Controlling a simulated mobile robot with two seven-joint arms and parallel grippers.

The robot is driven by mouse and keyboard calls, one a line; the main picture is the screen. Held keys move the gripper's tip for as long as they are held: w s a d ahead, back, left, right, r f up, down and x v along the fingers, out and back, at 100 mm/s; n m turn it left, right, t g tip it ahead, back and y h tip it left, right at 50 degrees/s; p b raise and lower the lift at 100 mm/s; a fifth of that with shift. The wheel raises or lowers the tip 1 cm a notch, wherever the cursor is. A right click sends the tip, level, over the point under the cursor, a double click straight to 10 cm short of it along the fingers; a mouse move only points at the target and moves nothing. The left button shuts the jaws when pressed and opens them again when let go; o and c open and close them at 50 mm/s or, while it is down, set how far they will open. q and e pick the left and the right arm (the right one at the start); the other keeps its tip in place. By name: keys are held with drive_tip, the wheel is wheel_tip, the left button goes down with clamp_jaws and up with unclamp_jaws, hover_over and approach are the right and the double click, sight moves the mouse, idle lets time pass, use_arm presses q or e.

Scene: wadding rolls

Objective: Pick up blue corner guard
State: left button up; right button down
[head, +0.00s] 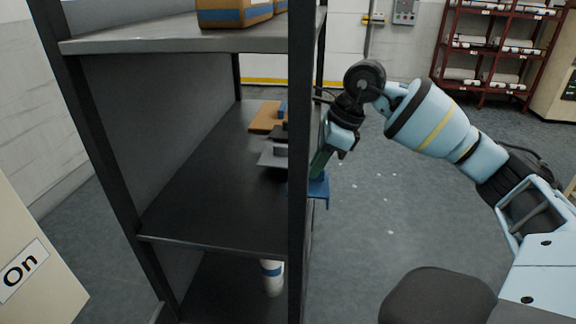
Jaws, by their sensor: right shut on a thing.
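The blue corner guard (319,188) is at the right edge of the middle shelf, partly hidden behind the dark front post of the rack. It juts out past the shelf's right side. My right gripper (328,160) reaches down from the right, just outside the shelf, and is shut on the blue corner guard. A dark green strip (320,163) shows between the gripper body and the guard. The post hides part of the contact. My left gripper is not in view.
The middle shelf (205,190) holds an orange-brown flat piece (264,116) and grey pieces (272,158). The dark post (301,90) stands close left of my gripper. A white roll (272,278) is below. The floor (385,215) to the right is open.

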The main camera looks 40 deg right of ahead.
drive_tip(key=s+d+b, duration=0.3)
drive_tip(key=s+d, duration=0.3)
drive_tip(key=shift+s, duration=0.15)
